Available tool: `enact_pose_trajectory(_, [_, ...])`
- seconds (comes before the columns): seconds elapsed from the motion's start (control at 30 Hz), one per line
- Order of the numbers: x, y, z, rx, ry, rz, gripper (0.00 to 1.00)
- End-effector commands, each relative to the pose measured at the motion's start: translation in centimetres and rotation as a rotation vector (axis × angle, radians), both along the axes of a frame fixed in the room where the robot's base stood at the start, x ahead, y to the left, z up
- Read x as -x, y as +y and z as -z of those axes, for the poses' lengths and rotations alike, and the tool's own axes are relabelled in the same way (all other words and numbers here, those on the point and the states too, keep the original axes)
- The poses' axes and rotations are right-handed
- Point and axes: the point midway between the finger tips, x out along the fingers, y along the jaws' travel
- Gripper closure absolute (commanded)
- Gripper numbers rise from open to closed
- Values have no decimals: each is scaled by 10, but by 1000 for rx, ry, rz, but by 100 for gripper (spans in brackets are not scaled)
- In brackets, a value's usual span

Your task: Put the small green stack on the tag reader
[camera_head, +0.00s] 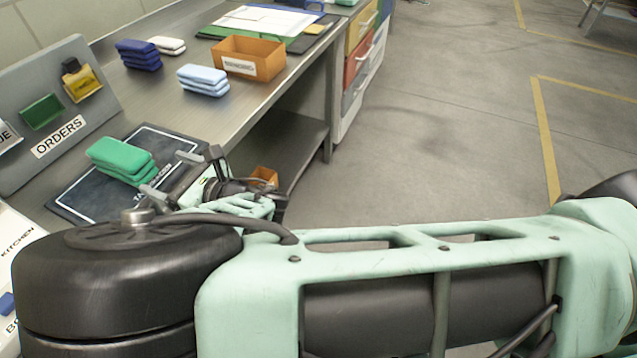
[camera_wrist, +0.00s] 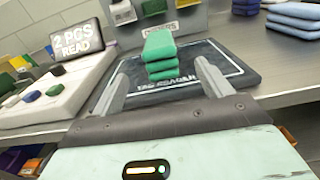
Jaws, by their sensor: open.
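The small green stack (camera_head: 122,160), several flat green pieces on top of each other, rests on the dark tag reader mat (camera_head: 160,137). The top piece looks a little offset. In the wrist view the stack (camera_wrist: 160,55) stands on the mat (camera_wrist: 232,62), behind its printed label. My gripper (camera_head: 170,175) is open at the near edge of the reader, its fingers pointing at the stack. In the wrist view the fingers (camera_wrist: 163,82) are spread wide, with the stack just beyond their tips and nothing held. The stack's underside is hidden.
A display (camera_wrist: 78,40) reads "2 PCS READ". An "ORDERS" board (camera_head: 60,120) stands behind the reader. Light blue (camera_head: 203,80), dark blue (camera_head: 138,54) and white (camera_head: 167,45) stacks and an orange bin (camera_head: 248,58) stand farther along the bench. Bare bench lies between reader and light blue stack.

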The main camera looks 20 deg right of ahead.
Motion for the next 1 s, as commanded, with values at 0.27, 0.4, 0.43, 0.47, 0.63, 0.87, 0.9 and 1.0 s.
enact_pose_trajectory(0.27, [-33, -71, 16, -301, 582, 384, 22])
enact_pose_trajectory(0.4, [-19, -111, 24, -588, 1031, 676, 22])
enact_pose_trajectory(0.43, [-12, -117, 24, -649, 1118, 736, 22])
enact_pose_trajectory(0.47, [-5, -123, 22, -708, 1204, 796, 22])
enact_pose_trajectory(0.63, [49, -147, -3, -1016, 1617, 1128, 22])
enact_pose_trajectory(0.87, [141, -186, -66, -1325, 1921, 1619, 22])
enact_pose_trajectory(0.9, [157, -196, -76, -1369, 1931, 1711, 22])
enact_pose_trajectory(1.0, [195, -221, -98, -1475, 1896, 1927, 22])
